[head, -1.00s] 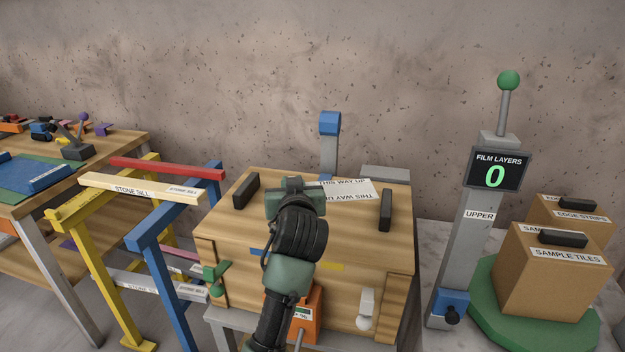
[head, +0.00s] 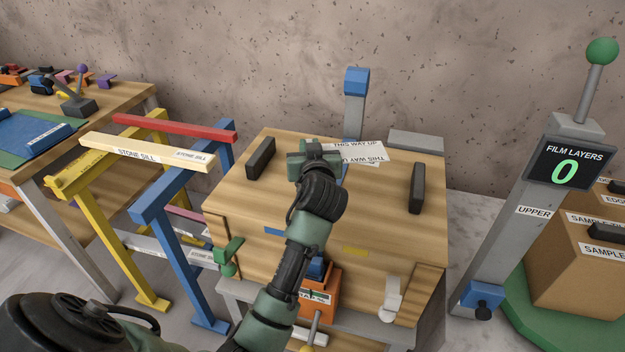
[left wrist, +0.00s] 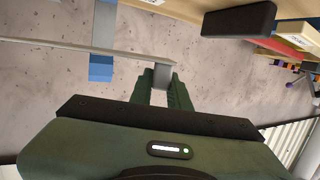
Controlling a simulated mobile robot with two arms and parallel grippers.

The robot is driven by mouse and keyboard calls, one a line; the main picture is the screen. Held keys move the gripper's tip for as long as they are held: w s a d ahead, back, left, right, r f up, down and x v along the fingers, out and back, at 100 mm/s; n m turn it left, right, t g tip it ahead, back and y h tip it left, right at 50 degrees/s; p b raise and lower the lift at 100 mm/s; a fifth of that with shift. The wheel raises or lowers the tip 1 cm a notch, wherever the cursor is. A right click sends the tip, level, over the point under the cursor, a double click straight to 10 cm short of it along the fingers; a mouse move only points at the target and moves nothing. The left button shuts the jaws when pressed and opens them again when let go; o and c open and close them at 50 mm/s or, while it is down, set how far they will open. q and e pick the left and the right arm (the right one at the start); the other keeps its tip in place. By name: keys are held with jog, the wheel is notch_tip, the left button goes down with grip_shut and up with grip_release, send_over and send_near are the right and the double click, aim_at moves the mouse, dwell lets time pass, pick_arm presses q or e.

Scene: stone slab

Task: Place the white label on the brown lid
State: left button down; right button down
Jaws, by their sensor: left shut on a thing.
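The brown lid (head: 390,230) is the wooden top of a box in the middle of the head view, with a black handle at each side. My left gripper (head: 318,158) is over the back middle of the lid, shut on the white label (head: 368,150), which reads THIS WAY UP. The label sticks out to the right of the fingers. In the left wrist view, the fingers (left wrist: 162,92) pinch a small grey piece joined to the label's thin sheet (left wrist: 70,46), seen nearly edge-on. The label looks held above the lid; the exact gap is unclear. My right gripper is out of view.
Black handles stand left (head: 261,158) and right (head: 417,188) on the lid. A blue-topped post (head: 355,95) rises behind it. A grey column with a FILM LAYERS screen (head: 567,163) stands right, yellow and blue trestles (head: 165,205) left. The lid's front is mostly clear.

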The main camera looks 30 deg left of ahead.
pick_arm(q)
notch_tip(320, 180, down, 11)
jog(key=shift+w+f+b, duration=0.1)
jog(key=shift+b, duration=0.35)
jog(key=shift+f, duration=0.2)
jog(key=c, duration=1.3)
grip_release()
jog(key=shift+a, duration=0.1)
jog(key=shift+c, duration=0.2)
jog(key=shift+r, duration=0.1)
